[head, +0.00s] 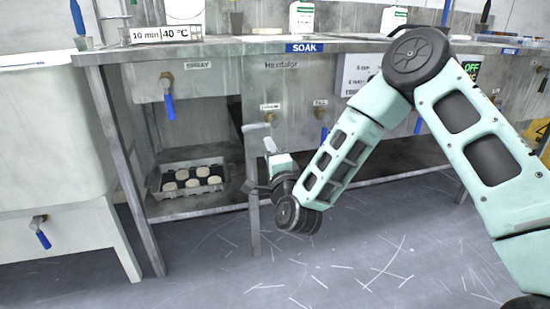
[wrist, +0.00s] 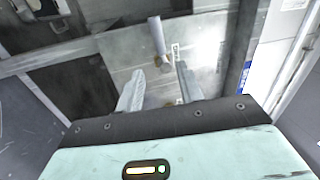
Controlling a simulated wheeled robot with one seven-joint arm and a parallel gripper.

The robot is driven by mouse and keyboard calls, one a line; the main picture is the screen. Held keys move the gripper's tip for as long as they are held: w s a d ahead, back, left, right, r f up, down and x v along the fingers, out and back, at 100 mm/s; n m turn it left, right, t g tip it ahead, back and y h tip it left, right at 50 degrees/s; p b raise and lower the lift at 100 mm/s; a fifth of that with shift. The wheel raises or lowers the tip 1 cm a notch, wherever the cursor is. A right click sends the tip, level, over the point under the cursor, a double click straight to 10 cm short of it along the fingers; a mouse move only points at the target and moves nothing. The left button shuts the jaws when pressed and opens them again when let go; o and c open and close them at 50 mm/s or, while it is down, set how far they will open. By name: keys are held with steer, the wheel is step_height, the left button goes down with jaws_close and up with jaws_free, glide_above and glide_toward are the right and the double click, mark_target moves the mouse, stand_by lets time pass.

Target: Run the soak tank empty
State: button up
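The soak tank (head: 290,85) is the grey metal front under the blue SOAK sign (head: 304,47). On it, below a small label, is a brass valve (head: 270,117) with a grey lever (head: 257,127) lying sideways to the left. The lever also shows in the wrist view (wrist: 156,36). A second labelled valve (head: 320,113) with a blue lever is to its right. My gripper (head: 268,150) is just below and in front of the grey lever. In the wrist view my gripper (wrist: 159,70) is open and empty, and the lever lies beyond the gap between its fingers. The tank's inside is hidden.
A spray valve with a blue handle (head: 168,106) hangs to the left, above a tray of pale round pieces (head: 152,187) on a low shelf. A white tank (head: 50,130) stands far left. A bench leg (head: 254,225) is close by my gripper. Open floor lies in front.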

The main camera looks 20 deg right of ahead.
steer(key=shift+s+f+p, duration=0.15)
steer(key=shift+s+f, duration=0.1)
steer(key=shift+s, duration=0.9)
steer(key=shift+s+f+p, duration=0.15)
steer(key=shift+s+f, duration=0.1)
steer(key=shift+s, duration=0.85)
steer(key=s+a+n+g+y+p, duration=0.2)
steer(key=s+a+n+g+y, duration=0.5)
steer(key=s+a+n+g, duration=0.55)
steer(key=s+d+r+n+g+h, duration=0.2)
steer(key=s+d+n+g, duration=0.15)
steer(key=s, duration=0.45)
steer(key=s+d+r+n+g+h+p, duration=0.1)
steer(key=s+d+n+g+h, duration=0.15)
steer(key=s+n, duration=0.35)
steer(key=s+d+r+n+g+h, duration=0.2)
steer(key=s+d+n, duration=0.15)
steer(key=s, duration=0.55)
step_height(320, 180, up, 38)
steer(key=p, duration=3.8)
steer(key=shift+w+m, duration=0.3)
steer(key=shift+m, duration=0.15)
steer(key=shift+f, duration=0.1)
